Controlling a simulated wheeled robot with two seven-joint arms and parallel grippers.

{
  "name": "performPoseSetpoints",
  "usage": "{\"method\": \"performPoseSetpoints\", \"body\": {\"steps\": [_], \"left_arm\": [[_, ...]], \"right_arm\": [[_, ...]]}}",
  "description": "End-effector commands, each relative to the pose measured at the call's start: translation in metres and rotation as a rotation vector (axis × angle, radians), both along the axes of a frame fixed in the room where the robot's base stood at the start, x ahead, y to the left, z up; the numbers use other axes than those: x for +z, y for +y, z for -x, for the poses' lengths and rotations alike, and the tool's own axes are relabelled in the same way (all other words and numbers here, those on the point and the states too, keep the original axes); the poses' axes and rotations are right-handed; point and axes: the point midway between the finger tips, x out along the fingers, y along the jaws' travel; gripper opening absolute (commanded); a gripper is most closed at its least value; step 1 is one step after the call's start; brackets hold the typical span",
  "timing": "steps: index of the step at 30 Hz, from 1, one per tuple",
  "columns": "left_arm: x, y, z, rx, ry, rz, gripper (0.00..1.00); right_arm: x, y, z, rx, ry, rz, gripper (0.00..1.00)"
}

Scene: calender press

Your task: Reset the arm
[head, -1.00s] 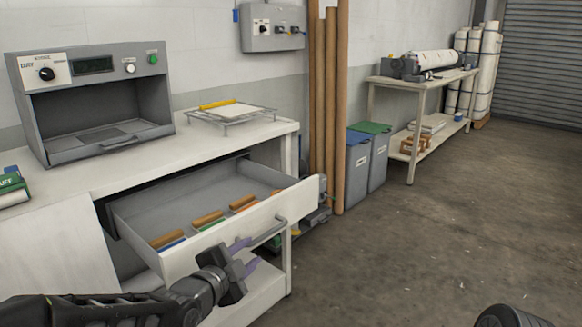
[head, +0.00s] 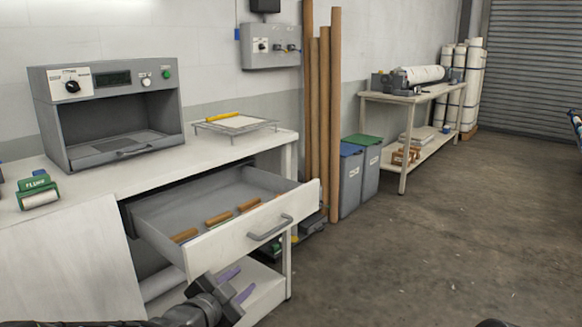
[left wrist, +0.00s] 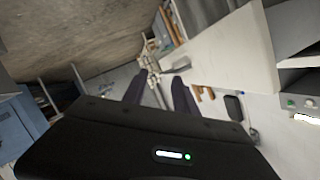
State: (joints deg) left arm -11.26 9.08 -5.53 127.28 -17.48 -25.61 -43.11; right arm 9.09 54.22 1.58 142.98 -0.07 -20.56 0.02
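My left gripper (head: 238,284) is low in the head view, below and in front of the open drawer (head: 235,235). Its two purple fingers are apart with nothing between them, and it is clear of the drawer's grey bar handle (head: 270,228). In the left wrist view the dark fingers (left wrist: 158,92) are also spread and empty. The drawer stands pulled out of the white bench (head: 90,200) and holds several wooden-handled tools (head: 218,218). My right gripper is not seen.
A grey box-shaped device (head: 115,110), a green roller-like item (head: 38,192) and a wire rack (head: 235,124) stand on the bench. Cardboard tubes (head: 334,120) and two bins (head: 350,185) are right of it. The floor (head: 440,240) at right is open.

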Motion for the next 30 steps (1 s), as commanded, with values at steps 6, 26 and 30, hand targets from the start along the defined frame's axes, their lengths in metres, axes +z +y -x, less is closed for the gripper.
{"method": "performPoseSetpoints", "body": {"steps": [6,26,30], "left_arm": [[-0.081,-0.013,0.022,0.086,0.26,0.221,0.34],[-0.398,-0.036,0.285,0.655,1.309,0.606,0.34],[-0.426,-0.041,0.341,0.704,1.445,0.597,0.34]], "right_arm": [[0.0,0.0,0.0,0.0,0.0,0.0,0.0],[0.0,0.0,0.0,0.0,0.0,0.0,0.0],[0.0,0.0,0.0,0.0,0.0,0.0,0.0]]}}
